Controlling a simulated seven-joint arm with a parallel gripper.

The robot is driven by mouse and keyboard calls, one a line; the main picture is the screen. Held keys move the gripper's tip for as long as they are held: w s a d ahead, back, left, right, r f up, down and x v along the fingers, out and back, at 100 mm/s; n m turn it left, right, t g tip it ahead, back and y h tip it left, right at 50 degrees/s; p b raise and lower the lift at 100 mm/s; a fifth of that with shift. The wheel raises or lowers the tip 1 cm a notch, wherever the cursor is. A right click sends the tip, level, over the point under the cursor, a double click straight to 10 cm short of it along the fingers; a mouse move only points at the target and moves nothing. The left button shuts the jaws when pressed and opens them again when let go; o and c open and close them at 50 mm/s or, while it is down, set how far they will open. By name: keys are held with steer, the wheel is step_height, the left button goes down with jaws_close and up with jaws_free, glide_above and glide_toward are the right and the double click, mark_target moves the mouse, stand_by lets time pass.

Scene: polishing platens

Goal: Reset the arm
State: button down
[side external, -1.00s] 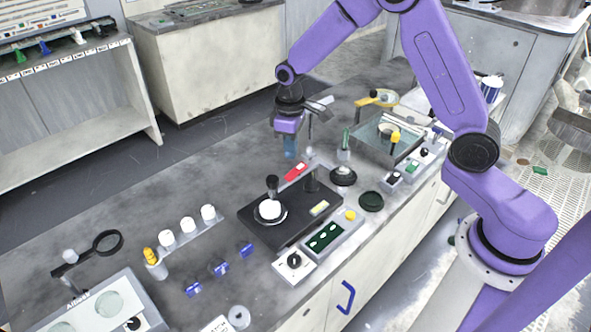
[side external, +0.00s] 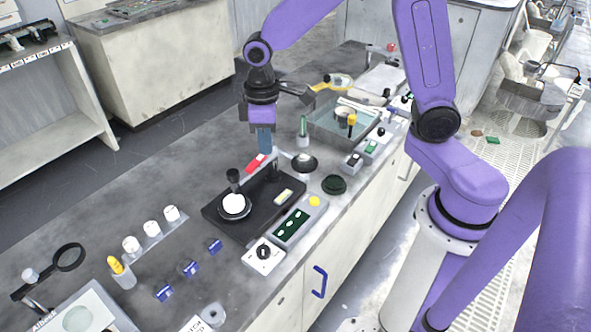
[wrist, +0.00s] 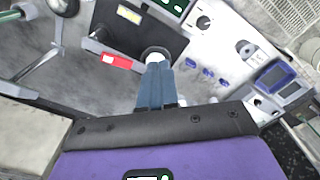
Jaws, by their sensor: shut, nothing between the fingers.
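My gripper (side external: 264,142) hangs from the purple arm, pointing down above the bench, near the back edge of the black polishing base. Its blue-grey fingers are together and hold nothing. In the wrist view the shut fingers (wrist: 155,85) point toward the white cylinder top on the black base (wrist: 155,40), and appear clear of the bench. The black base (side external: 215,212) carries a round platen with a white disc (side external: 234,206) and a dark knob above it.
Several white cylinders (side external: 151,228) stand in a row at left, with blue clips (side external: 190,268) in front. A magnifier ring (side external: 69,257) stands at far left. A glass tray (side external: 345,125) stands right of my gripper. The bench's back left is clear.

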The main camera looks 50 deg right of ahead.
steer(key=s+d+r+n, duration=0.2)
steer(key=s, duration=0.9)
steer(key=s+d+r+n, duration=0.2)
steer(key=s, duration=1)
steer(key=shift+d+r+n, duration=0.2)
steer(key=shift+d+n, duration=0.1)
steer(key=shift+d, duration=0.05)
